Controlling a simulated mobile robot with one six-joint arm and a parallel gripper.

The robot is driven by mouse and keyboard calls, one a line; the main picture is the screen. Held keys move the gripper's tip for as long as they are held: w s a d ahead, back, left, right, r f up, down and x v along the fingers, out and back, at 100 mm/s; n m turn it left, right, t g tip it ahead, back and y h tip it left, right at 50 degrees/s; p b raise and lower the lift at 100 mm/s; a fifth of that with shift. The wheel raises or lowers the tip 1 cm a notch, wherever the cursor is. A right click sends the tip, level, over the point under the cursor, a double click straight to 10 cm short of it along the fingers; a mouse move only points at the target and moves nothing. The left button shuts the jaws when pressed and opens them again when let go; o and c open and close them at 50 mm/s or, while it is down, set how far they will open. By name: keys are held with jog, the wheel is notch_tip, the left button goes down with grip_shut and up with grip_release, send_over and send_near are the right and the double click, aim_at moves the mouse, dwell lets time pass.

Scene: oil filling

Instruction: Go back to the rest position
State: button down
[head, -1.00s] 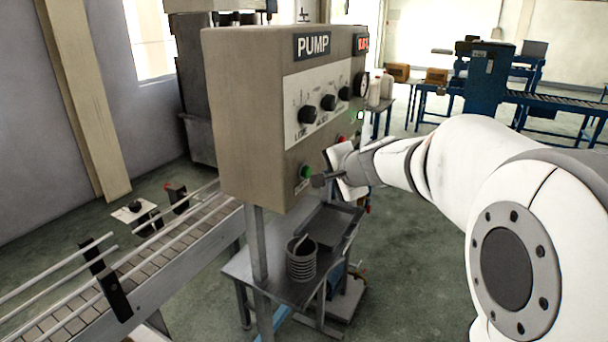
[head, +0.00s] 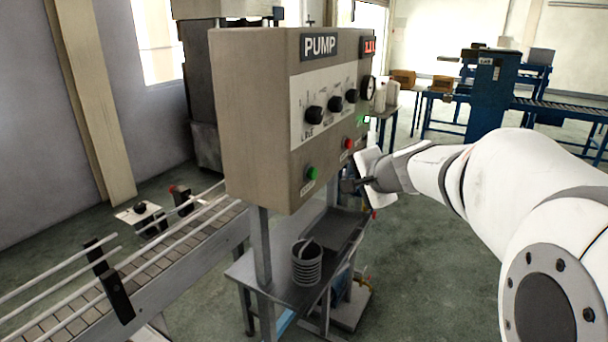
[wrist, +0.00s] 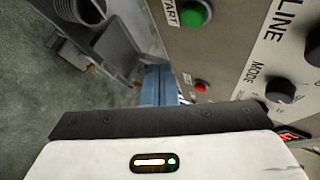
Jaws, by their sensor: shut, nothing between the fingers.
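My gripper (head: 350,186) is shut and empty. In the head view it is in front of the lower right part of the pump panel, apart from it. The pump control box (head: 255,120) carries a green button (head: 312,173), a red button (head: 348,143) and several black knobs. In the wrist view the green button (wrist: 196,14) and the red button (wrist: 201,87) show beyond my gripper's dark body. The fingertips cannot be made out in the wrist view.
A metal table (head: 262,274) with a ribbed grey container (head: 307,264) stands below the box. A conveyor (head: 150,265) with rails runs at the left. Blue machinery (head: 492,82) stands at the back right. The floor between is open.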

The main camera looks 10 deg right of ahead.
jog(key=s+a+f+n+g, duration=0.2)
jog(key=s+a+f+n, duration=0.15)
jog(key=s, duration=0.35)
jog(key=s+a+f+n+g, duration=0.2)
jog(key=s+f+n+g, duration=0.15)
jog(key=s, duration=0.45)
jog(key=s+d+f+n+g+h, duration=0.1)
jog(key=s+f+n+h, duration=0.1)
jog(key=s, duration=0.4)
jog(key=s+d+f+n+g+h, duration=0.1)
jog(key=s+d+f+n+h, duration=0.1)
jog(key=s+f+n, duration=0.1)
jog(key=s+f, duration=0.1)
jog(key=s, duration=0.1)
jog(key=shift+s+d+n, duration=0.15)
jog(key=shift+s+n, duration=0.15)
jog(key=shift+s, duration=0.05)
